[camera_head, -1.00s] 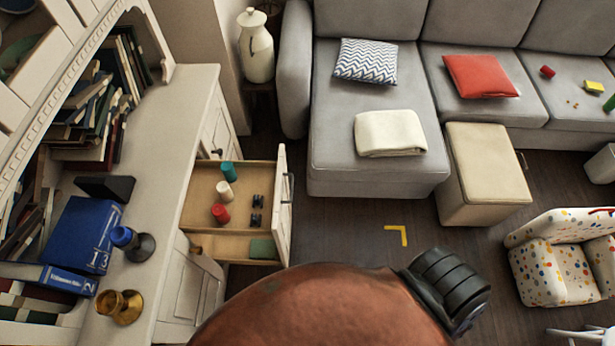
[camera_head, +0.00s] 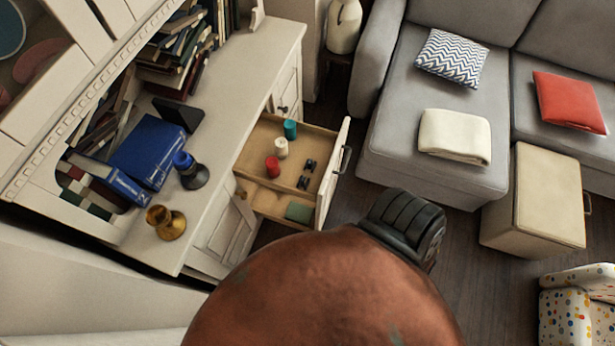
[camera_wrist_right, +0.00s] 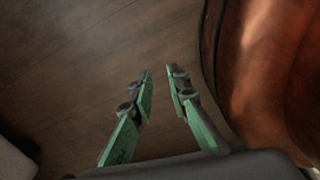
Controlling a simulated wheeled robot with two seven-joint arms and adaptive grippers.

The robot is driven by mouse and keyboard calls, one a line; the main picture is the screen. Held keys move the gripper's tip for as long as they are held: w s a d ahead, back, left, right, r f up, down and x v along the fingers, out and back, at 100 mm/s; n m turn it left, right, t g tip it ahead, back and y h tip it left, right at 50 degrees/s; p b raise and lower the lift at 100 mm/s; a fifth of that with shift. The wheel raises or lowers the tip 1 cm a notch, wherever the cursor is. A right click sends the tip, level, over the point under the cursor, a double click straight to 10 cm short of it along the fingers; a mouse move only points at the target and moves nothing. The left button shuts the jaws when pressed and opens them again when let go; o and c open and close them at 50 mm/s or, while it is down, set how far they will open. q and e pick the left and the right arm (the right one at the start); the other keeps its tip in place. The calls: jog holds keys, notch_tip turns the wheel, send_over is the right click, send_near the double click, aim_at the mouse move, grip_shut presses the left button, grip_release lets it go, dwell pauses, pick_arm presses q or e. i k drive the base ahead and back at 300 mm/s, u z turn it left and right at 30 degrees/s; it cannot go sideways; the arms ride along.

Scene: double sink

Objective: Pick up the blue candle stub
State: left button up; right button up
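The candle is not in that wrist view. My left gripper is not in view.
A brass candle holder (camera_head: 166,223) and a blue binder (camera_head: 148,151) stand near the candle. An open drawer (camera_head: 327,176) holding red, white and teal candle stubs juts from the cabinet. A beige ottoman (camera_head: 548,195) and grey sofa (camera_head: 395,150) stand right; floor lies between.

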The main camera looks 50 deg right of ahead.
aim_at(182, 160)
jog(key=u, duration=0.1)
jog(key=k, duration=0.85)
jog(key=z, duration=1.45)
jog(key=i, duration=0.5)
jog(key=z, duration=0.05)
